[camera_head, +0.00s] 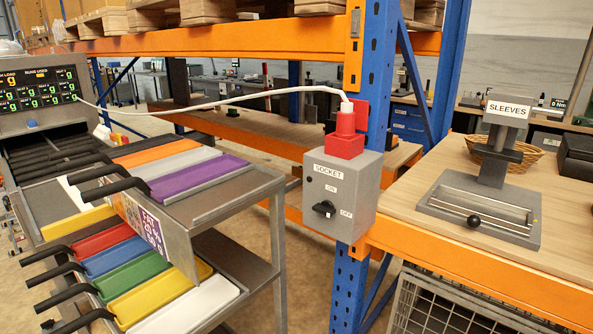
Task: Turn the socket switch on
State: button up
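A grey socket box (356,190) labelled SOCKET is fixed to the blue rack post. Its black rotary switch (324,208) is on the front face, with ON printed above it and OFF to its right. The switch knob lies roughly sideways, toward the OFF side; its exact angle is too small to tell. A red plug (345,143) sits in the top of the box, with a white cable (230,98) running left to the display unit (40,90). My gripper is not in view.
A metal trolley (255,185) with coloured trays and black handles stands left of the socket. A wooden bench (400,225) with a grey SLEEVES stand (490,205) is on the right. An orange beam (470,272) runs along its front edge. Floor shows between trolley and post.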

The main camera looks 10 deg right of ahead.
aim_at(326, 208)
jog(key=k+j, duration=0.65)
jog(key=j, duration=0.3)
jog(key=i+l, duration=0.15)
jog(key=l, duration=0.15)
jog(key=i+l, duration=0.15)
jog(key=l, duration=0.15)
